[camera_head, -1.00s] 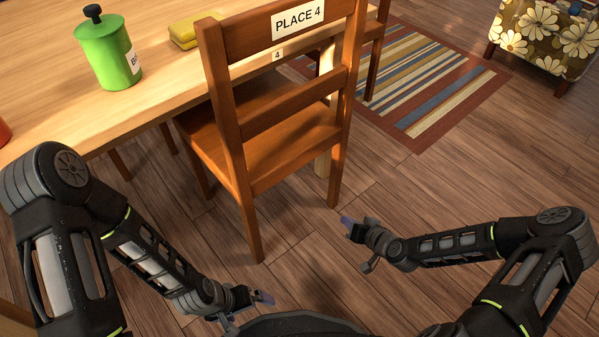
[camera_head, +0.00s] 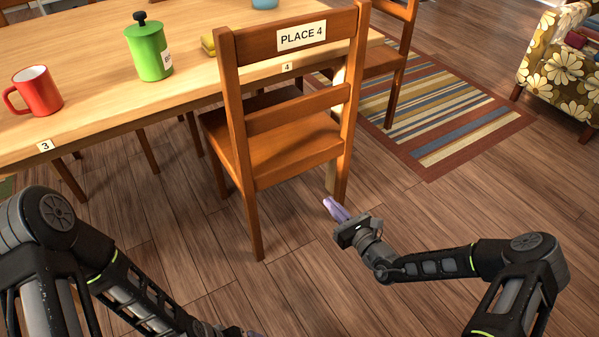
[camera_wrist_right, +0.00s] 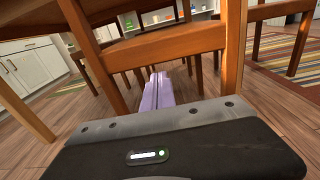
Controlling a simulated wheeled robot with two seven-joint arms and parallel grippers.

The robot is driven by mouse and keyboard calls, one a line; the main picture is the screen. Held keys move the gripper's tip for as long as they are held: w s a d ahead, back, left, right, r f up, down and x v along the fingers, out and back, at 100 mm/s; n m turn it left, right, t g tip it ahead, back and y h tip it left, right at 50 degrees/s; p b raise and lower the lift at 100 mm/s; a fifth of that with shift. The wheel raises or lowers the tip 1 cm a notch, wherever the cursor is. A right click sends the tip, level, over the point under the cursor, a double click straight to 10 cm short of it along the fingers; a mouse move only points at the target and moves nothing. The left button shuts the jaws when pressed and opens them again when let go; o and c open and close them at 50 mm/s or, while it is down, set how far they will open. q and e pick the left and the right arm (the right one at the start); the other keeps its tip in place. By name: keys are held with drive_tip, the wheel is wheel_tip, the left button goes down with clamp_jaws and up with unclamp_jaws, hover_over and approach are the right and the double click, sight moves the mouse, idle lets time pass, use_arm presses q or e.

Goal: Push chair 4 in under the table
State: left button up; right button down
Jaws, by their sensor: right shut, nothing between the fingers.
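Chair 4 (camera_head: 280,150) is wooden, with a "PLACE 4" label on its top rail. It stands upright with its back toward me, and the far part of its seat reaches below the edge of the table (camera_head: 190,105). My right gripper (camera_head: 334,208) is shut and empty, pointing toward the chair, near its right back leg. In the right wrist view, its pale purple fingers (camera_wrist_right: 158,92) show in front of a chair's wooden rail and legs. Whether they touch the chair I cannot tell. My left gripper (camera_head: 252,333) barely shows at the bottom edge; its jaws are cut off.
A green canister (camera_head: 148,50), a red mug (camera_head: 38,90) and a yellow item (camera_head: 208,44) are on the table. Another chair (camera_head: 385,60) stands beyond, by a striped rug (camera_head: 450,115). A floral armchair (camera_head: 560,60) is at right. The floor at lower right is open.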

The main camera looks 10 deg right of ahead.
drive_tip(key=shift+w+d+r, duration=0.15)
drive_tip(key=shift+r, duration=0.15)
drive_tip(key=b, duration=0.7)
approach(302, 167)
drive_tip(key=f, duration=0.1)
drive_tip(key=x, duration=0.5)
drive_tip(key=shift+w+r+p, duration=0.2)
drive_tip(key=shift+r+p, duration=0.15)
drive_tip(key=shift+p, duration=0.05)
drive_tip(key=shift+w+a, duration=0.3)
drive_tip(key=shift+w, duration=0.2)
drive_tip(key=shift+w, duration=0.1)
